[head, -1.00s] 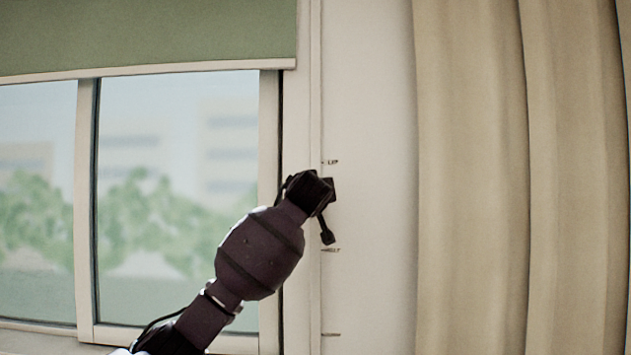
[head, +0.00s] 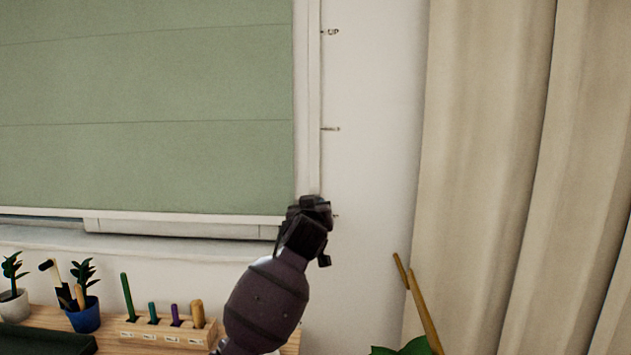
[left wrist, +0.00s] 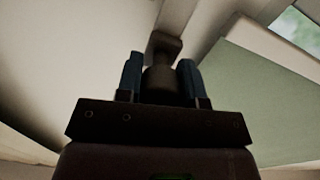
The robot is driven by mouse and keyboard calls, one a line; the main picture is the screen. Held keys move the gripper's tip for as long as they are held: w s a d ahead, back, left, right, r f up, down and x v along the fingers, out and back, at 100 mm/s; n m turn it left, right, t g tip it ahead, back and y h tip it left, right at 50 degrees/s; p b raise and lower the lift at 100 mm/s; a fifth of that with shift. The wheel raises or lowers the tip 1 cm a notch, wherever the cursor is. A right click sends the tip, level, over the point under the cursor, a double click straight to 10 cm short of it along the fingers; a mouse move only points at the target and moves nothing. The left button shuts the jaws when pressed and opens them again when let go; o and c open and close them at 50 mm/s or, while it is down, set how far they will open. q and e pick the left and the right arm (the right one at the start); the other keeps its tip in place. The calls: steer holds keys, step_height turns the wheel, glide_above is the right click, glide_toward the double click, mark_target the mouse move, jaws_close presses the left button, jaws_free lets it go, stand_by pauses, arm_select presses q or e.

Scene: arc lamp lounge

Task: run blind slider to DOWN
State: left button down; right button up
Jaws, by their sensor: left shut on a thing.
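The green blind (head: 150,110) hangs over nearly the whole window in the head view, its bottom edge just above the sill. The slider track (head: 312,100) runs down the wall at the blind's right edge, with an UP mark (head: 332,32) at the top, a middle mark (head: 331,128) and a lowest mark (head: 336,215). My left gripper (head: 312,205) is level with the lowest mark and hides the slider there. In the left wrist view, my left gripper (left wrist: 160,78) is shut on the dark slider knob (left wrist: 165,48). My right gripper is not in view.
Below the window a wooden surface (head: 45,318) holds potted plants, a blue pot (head: 84,316) of tools and a wooden block (head: 165,333) with several coloured pegs. Beige curtains (head: 490,160) hang at the right. Wooden sticks (head: 420,305) rise near green leaves at lower right.

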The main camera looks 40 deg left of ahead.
arm_select(q)
step_height(320, 180, down, 5)
steer(key=shift+f+b, duration=0.1)
steer(key=shift+b, duration=0.3)
steer(key=shift+f, duration=0.1)
steer(key=c, duration=0.7)
jaws_free()
steer(key=shift+c, duration=0.2)
steer(key=shift+r, duration=0.2)
steer(key=p+v, duration=0.1)
steer(key=v, duration=1)
